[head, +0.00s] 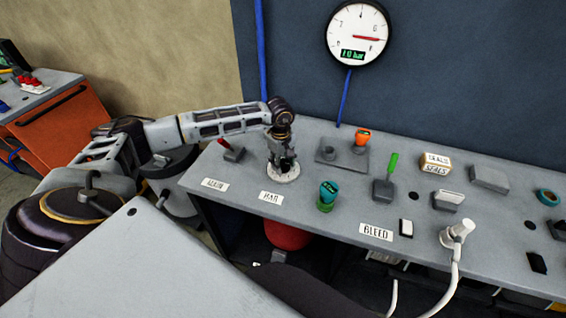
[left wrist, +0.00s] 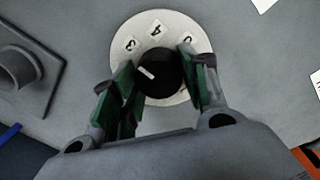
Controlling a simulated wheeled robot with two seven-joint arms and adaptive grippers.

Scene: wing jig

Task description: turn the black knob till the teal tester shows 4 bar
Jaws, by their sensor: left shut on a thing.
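The black knob (left wrist: 160,80) sits on a round white dial plate (left wrist: 138,22) with number labels, one of them a 4. Its white mark points left and slightly up in the left wrist view. My left gripper (left wrist: 157,66) is shut on the knob, one green-padded finger at each side. In the head view the left gripper (head: 283,160) hides most of the knob above the dial plate (head: 285,175). The teal tester (head: 327,196) stands upright on the bench to the right; its small display is too small to read. My right gripper is not in view.
A round wall gauge (head: 357,34) has a red needle and green digits. On the bench are a red-handled lever (head: 232,150), an orange-topped piece (head: 361,140), a green-handled tool (head: 388,175) and a white fitting with a hose (head: 457,232). A BLEED label (head: 376,231) lies at the front.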

